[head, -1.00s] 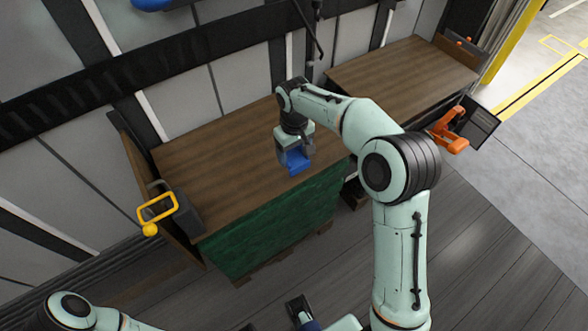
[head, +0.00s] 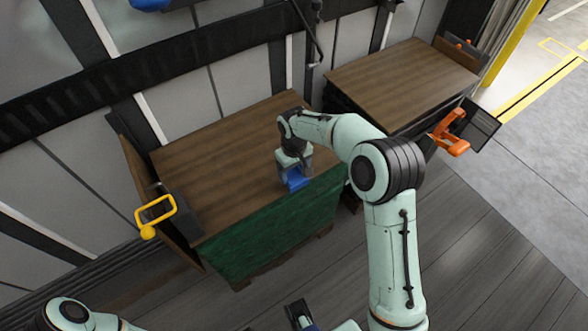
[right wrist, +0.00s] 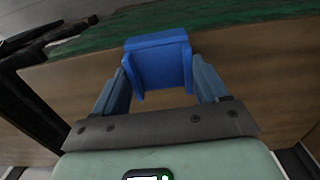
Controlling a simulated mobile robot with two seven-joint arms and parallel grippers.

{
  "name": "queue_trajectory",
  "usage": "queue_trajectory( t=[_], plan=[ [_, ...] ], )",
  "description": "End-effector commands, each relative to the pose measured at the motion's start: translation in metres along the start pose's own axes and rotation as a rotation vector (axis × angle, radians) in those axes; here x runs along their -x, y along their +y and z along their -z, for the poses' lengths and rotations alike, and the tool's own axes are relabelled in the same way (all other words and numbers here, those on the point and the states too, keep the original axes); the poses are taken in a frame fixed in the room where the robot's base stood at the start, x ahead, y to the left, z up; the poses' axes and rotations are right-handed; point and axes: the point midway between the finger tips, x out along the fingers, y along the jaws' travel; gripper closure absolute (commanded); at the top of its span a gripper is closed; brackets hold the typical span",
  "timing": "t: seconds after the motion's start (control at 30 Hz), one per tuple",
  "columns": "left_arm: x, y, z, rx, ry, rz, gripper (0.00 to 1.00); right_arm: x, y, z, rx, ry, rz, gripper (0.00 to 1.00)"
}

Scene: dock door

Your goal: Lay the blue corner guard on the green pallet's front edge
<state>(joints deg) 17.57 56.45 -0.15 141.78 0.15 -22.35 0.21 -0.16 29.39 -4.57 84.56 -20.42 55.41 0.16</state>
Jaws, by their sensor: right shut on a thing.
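The blue corner guard (head: 297,180) is held in my right gripper (head: 294,170) at the front edge of the green pallet (head: 275,228), right of its middle. In the right wrist view the guard (right wrist: 160,62) sits between the two fingers of my right gripper (right wrist: 162,85), which is shut on it. The pallet's green front shows beyond it, and its brown top lies below. Whether the guard touches the edge, or is slightly above it, I cannot tell.
A second brown-topped stack (head: 400,80) stands to the right behind my right arm. An orange clamp-like tool (head: 450,132) is at its near side. A yellow handle (head: 156,214) stands at the pallet's left end. The pallet's top left of the gripper is clear.

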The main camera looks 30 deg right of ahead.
Motion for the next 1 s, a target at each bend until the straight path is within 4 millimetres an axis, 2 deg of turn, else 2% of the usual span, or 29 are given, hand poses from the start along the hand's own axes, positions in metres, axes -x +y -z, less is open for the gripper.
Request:
queue_trajectory(
  t=[0.4,0.43,0.5,0.8,1.0],
  plan=[
    [-0.003,0.0,0.002,-0.001,0.006,-0.002,0.39,-0.01,0.0,0.0,0.0,-0.001,0.0,0.57],
    [-0.003,0.0,0.002,-0.001,0.006,-0.002,0.39,-0.01,0.0,0.0,0.0,-0.002,0.0,0.17],
    [-0.003,0.0,0.002,-0.001,0.006,-0.002,0.39,-0.01,0.0,0.0,0.0,-0.001,0.0,0.01],
    [-0.003,0.0,0.002,-0.001,0.006,-0.001,0.39,-0.008,0.0,0.0,0.0,0.0,0.0,0.01],
    [0.003,0.001,-0.001,0.0,-0.002,0.001,0.39,0.016,0.0,0.001,0.001,0.003,0.0,0.01]
  ],
)
